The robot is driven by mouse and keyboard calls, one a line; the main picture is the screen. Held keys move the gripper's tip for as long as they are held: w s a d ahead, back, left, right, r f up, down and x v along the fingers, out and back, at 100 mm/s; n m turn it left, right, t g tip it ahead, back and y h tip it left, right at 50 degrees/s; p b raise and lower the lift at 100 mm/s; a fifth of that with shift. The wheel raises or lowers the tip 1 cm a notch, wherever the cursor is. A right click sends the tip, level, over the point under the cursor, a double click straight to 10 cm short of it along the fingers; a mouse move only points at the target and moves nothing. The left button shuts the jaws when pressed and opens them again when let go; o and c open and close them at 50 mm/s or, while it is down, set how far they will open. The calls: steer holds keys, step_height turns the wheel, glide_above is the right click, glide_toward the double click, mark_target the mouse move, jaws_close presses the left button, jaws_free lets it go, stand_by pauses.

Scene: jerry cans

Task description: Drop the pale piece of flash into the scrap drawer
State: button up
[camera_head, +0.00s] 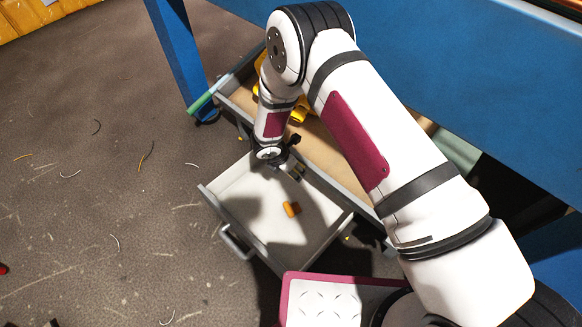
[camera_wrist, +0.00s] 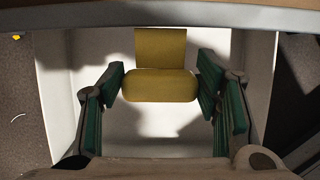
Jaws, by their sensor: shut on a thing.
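The piece of flash (camera_wrist: 160,85) is dull yellow in the wrist view, with a rounded bar and a flat part above it. My gripper (camera_wrist: 161,90) is shut on the bar, one green pad at each end. The scrap drawer (camera_head: 238,220) is pulled open, with a pale inside and grey walls; its inside (camera_wrist: 55,70) also shows behind the piece in the wrist view. In the head view my gripper (camera_head: 295,170) is over the drawer's far side, and the held piece is hard to make out there.
An orange piece (camera_head: 291,208) shows over the drawer's floor in the head view. Behind the drawer is a grey-edged cabinet top (camera_head: 325,150) with yellow things, partly hidden by my arm. A blue bench frame (camera_head: 180,50) stands behind. Thin scraps litter the floor.

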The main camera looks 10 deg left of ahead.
step_height(320, 180, down, 5)
steer(key=b, duration=0.3)
steer(key=shift+f, duration=0.2)
steer(key=o, duration=1)
steer(key=v, duration=1.2)
steer(key=shift+s, duration=0.1)
